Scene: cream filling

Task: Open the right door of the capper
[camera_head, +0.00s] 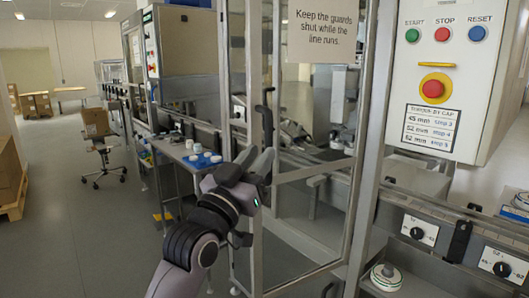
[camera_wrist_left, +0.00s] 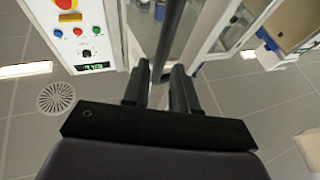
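The capper's right door (camera_head: 312,170) is a metal-framed clear panel with a paper notice (camera_head: 321,30) at its top. A black upright handle (camera_head: 267,112) stands by its left edge. I cannot tell from here whether the door is fully closed. My left gripper (camera_head: 256,160) is at the handle's lower end, with its fingers apart. In the left wrist view, the dark handle bar (camera_wrist_left: 171,32) runs down toward the gap between the two fingers of the left gripper (camera_wrist_left: 162,90). Contact with the bar is not clear. My right gripper is not in view.
A control box (camera_head: 450,75) with coloured buttons hangs at the right above a conveyor front with dials (camera_head: 420,231). A small table (camera_head: 188,155) with white caps is left of the door.

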